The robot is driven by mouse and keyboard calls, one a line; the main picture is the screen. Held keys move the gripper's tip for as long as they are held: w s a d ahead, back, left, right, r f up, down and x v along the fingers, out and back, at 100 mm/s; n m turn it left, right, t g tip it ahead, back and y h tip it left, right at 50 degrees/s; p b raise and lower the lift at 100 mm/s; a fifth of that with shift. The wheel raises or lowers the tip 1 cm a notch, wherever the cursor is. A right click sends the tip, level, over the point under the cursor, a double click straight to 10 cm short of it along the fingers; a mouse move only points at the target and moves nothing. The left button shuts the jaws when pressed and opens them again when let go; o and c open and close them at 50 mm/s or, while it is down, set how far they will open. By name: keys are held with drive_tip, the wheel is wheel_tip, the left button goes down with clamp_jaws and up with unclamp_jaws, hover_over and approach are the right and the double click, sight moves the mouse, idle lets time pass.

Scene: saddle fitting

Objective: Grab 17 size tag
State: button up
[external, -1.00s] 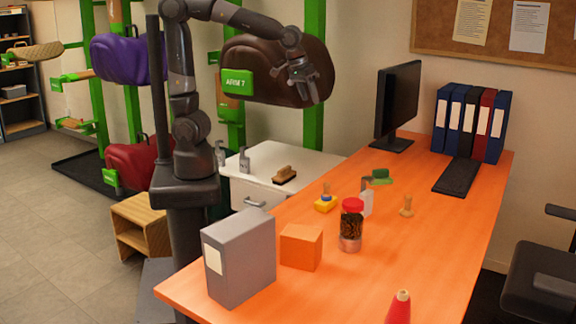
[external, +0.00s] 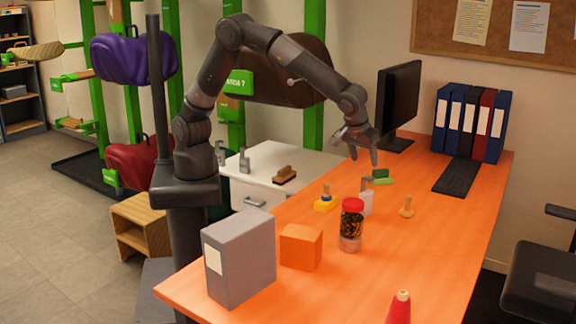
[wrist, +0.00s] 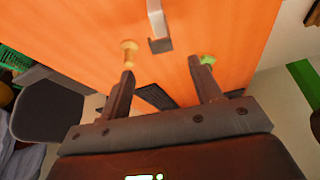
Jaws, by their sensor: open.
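No tag with a readable 17 shows in either view, so I cannot tell which thing is the size tag. My gripper (external: 363,155) is open and empty, above the far part of the orange desk (external: 440,220), in front of the monitor. In the wrist view my gripper's two fingers (wrist: 163,82) are spread apart with desk between them. Below it stands a small white and grey item (external: 366,201), which also shows at the top of the wrist view (wrist: 158,30). A green item (external: 380,177) lies near it.
The monitor (external: 398,98), keyboard (external: 458,175) and several binders (external: 470,122) are at the back.

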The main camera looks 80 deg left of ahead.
sight(368, 178)
drive_tip(key=x, duration=1)
drive_tip(key=shift+a, duration=0.1)
drive_tip(key=shift+c, duration=0.6)
drive_tip(key=shift+r, duration=0.1)
clamp_jaws()
